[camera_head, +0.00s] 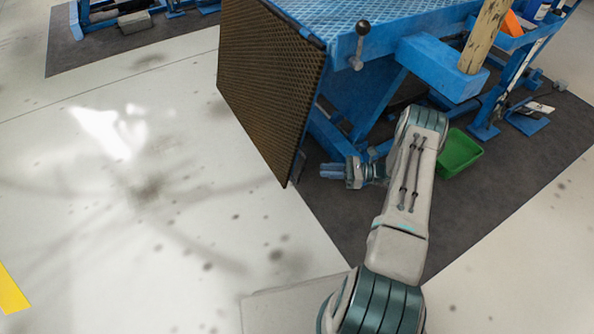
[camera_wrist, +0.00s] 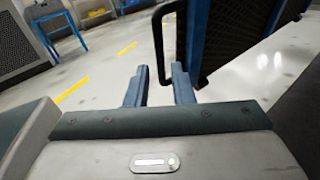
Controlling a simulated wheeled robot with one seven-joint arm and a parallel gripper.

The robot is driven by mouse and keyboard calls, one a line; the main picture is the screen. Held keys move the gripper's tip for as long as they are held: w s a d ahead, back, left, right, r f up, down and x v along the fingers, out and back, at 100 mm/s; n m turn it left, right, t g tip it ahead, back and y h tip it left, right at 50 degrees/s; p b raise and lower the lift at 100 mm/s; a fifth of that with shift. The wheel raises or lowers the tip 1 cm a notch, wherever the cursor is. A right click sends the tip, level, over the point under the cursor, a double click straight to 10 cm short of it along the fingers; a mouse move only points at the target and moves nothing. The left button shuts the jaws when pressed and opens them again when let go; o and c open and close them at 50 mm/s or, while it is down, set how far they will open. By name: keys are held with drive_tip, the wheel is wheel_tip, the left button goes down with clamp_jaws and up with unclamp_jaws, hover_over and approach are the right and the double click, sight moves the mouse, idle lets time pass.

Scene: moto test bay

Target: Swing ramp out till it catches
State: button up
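The ramp (camera_head: 268,85) is a dark brown textured panel hanging steeply down from the end of the blue lift table (camera_head: 405,22). In the wrist view the ramp (camera_wrist: 238,38) is at the upper right, with a blue edge bar. A black loop handle (camera_wrist: 158,38) stands out from that edge; its lower end shows in the gap between my fingertips. My gripper (camera_head: 328,171) is beside the ramp's lower edge, pointing left. In the wrist view my gripper (camera_wrist: 160,86) has its two blue fingers apart. I cannot tell how deep the handle lies between them.
A lever with a black knob (camera_head: 362,28) is on the table's corner. A green bin (camera_head: 459,153) stands on the dark mat (camera_head: 500,195) right of my arm. The pale floor (camera_head: 130,230) left of the ramp is clear, with a yellow stripe (camera_head: 12,292) at far left.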

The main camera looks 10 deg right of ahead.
drive_tip(key=b+x, duration=0.2)
drive_tip(key=x, duration=0.8)
drive_tip(key=shift+a, duration=0.4)
clamp_jaws()
